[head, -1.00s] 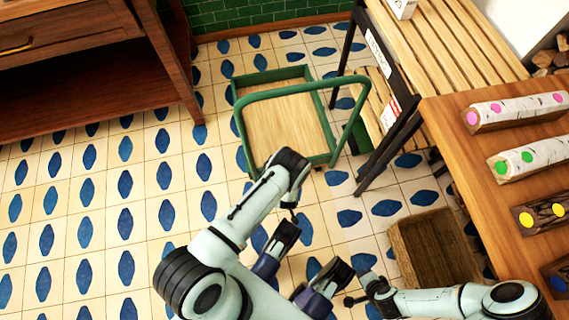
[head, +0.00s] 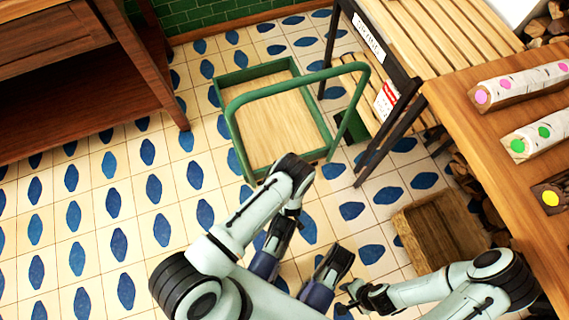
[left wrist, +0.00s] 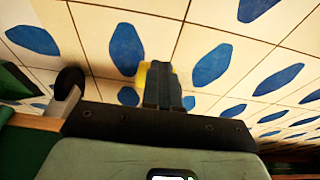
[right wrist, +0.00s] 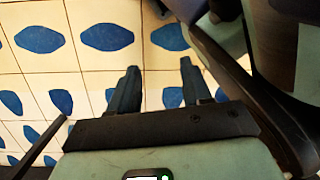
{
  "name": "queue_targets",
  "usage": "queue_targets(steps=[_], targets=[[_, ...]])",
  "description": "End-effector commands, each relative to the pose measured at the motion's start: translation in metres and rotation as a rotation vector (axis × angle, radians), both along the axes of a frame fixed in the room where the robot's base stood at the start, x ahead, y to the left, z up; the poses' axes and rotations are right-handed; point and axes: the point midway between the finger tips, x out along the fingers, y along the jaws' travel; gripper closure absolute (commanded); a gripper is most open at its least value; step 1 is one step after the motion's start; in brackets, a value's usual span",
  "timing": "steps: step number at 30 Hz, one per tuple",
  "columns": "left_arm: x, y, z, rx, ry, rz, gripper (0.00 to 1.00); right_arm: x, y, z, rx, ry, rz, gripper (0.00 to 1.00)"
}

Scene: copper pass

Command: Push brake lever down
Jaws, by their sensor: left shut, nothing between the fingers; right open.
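The green cart (head: 228,125) with a wooden deck and tubular handle stands on the tiled floor in the head view. In the left wrist view, a small yellow part (left wrist: 142,76), possibly the brake lever, is partly hidden behind my left gripper (left wrist: 162,72). That gripper is shut and empty, its fingertips over or beside the yellow part; I cannot tell whether they touch. In the head view my left wrist is at the cart's near edge and hides this spot. My right gripper (right wrist: 160,68) is open and empty above bare floor; in the head view it is low right of centre (head: 352,293).
A dark caster wheel (left wrist: 68,82) is left of my left gripper. A slatted bench (head: 440,60) stands right of the cart. A wooden table with logs (head: 525,85) and a wooden crate (head: 400,230) are at the right. A brown cabinet (head: 75,60) is at the left.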

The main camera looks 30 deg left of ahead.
Motion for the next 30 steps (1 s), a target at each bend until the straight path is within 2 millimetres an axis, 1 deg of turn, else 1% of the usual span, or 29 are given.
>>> queue_targets(steps=[7,23,26,30], targets=[[-0.001,0.0,-0.003,0.001,0.001,0.0,1.0,-0.006,-0.001,-0.002,0.002,0.019,-0.002,0.52],[0.0,0.003,-0.003,0.005,-0.002,0.002,1.0,-0.006,-0.001,-0.002,0.001,0.02,-0.001,0.52],[0.001,0.004,-0.001,0.005,-0.002,0.002,1.0,-0.003,0.0,-0.001,0.001,0.011,0.0,0.52],[0.003,0.006,0.01,0.003,-0.002,0.001,1.0,0.009,0.001,0.006,-0.002,-0.032,0.005,0.52]])
